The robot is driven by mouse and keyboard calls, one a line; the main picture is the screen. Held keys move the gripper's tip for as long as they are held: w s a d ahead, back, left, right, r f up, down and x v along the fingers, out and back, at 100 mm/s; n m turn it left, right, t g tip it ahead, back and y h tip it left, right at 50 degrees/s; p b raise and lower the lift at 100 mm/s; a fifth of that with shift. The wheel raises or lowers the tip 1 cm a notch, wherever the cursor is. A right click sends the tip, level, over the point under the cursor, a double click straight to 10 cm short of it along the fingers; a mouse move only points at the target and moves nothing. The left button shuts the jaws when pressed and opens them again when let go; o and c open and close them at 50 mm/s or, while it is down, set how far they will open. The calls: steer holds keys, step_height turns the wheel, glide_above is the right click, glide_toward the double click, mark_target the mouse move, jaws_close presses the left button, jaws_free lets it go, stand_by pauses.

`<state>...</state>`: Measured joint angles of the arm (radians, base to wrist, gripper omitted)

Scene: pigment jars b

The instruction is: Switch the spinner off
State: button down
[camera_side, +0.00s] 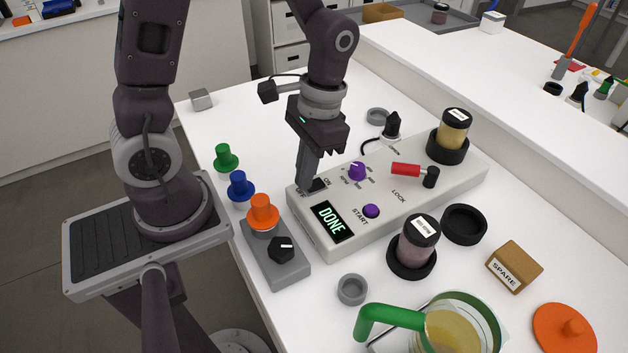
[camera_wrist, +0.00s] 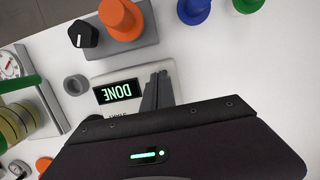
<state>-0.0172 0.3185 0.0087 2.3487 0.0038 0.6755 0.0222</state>
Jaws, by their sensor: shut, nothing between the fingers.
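The spinner (camera_side: 372,230) is a long pale console, with a display (camera_side: 333,221) reading DONE. The display also shows in the wrist view (camera_wrist: 118,91). A dark switch (camera_side: 319,184) marked ON and OFF sits at the console's left end. My gripper (camera_side: 305,187) is shut and empty, pointing down at this switch and partly covering it. I cannot tell whether the fingertips touch it or which way it is set. In the wrist view my gripper (camera_wrist: 160,88) is beside the display, and the switch is hidden.
The console also has a purple knob (camera_side: 357,171), a purple START button (camera_side: 371,211), a red LOCK lever (camera_side: 406,170) and a yellow jar (camera_side: 454,128). Green, blue and orange knobbed pieces stand left. A pink jar (camera_side: 418,240), green-handled jug (camera_side: 392,318) and SPARE block (camera_side: 514,266) are in front.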

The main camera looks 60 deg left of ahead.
steer(key=shift+f, duration=0.15)
steer(key=shift+s+v, duration=0.2)
steer(key=shift+v, duration=0.8)
steer(key=shift+s+v, duration=0.2)
steer(key=shift+v, duration=0.75)
steer(key=v, duration=0.7)
steer(key=s+r+t, duration=0.6)
steer(key=s+t, duration=0.2)
steer(key=s, duration=0.1)
steer(key=shift+d, duration=0.3)
